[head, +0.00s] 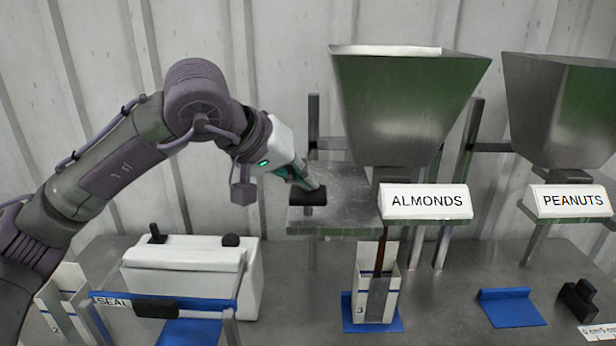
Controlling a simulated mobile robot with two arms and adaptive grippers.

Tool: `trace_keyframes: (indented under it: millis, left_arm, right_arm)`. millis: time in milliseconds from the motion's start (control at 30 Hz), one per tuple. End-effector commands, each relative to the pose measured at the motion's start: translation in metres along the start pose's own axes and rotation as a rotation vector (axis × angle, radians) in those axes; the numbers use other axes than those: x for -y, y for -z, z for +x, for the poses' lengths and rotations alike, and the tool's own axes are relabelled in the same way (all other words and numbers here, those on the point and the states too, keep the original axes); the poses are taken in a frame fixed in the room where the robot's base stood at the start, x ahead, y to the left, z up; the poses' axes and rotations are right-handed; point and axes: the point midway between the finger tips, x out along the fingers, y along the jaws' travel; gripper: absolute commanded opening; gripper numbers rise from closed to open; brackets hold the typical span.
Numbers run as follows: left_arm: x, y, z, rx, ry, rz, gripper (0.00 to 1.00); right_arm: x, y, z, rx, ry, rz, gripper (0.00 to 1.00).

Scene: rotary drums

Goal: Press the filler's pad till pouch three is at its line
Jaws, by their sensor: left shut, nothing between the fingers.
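Pouch three (391,277), white with a blue line and the number 3, stands open on a blue mat (351,317) under the almonds filler. The almonds filler is a metal hopper (405,105) with an ALMONDS sign (425,201). A thin brown stream (380,252) runs from below the sign into the pouch. The fill level against the line is too small to tell. The filler's black pad (308,198) sits on the front left of its metal shelf. My left gripper (314,187) is shut and empty, its tips down at the pad, seemingly touching it. My right gripper is out of view.
A white sealer (190,257) with a blue-edged SEAL frame stands left, beside pouch two (62,300). A peanuts hopper (563,110) stands right, with an empty blue mat (510,307) below left. A black block (578,300) lies at the right.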

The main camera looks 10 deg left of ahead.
Motion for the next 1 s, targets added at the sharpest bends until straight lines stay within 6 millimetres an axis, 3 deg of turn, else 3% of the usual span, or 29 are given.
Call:
trace_keyframes:
  millis: [500, 1000]
  left_arm:
    - [-0.017, 0.017, -0.023, 0.0, 0.001, 0.0, 0.0]
    - [-0.021, 0.021, -0.028, -0.001, 0.0, 0.0, 0.0]
  right_arm:
    - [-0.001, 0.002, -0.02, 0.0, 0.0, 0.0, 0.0]
    - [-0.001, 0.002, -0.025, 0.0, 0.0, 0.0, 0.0]
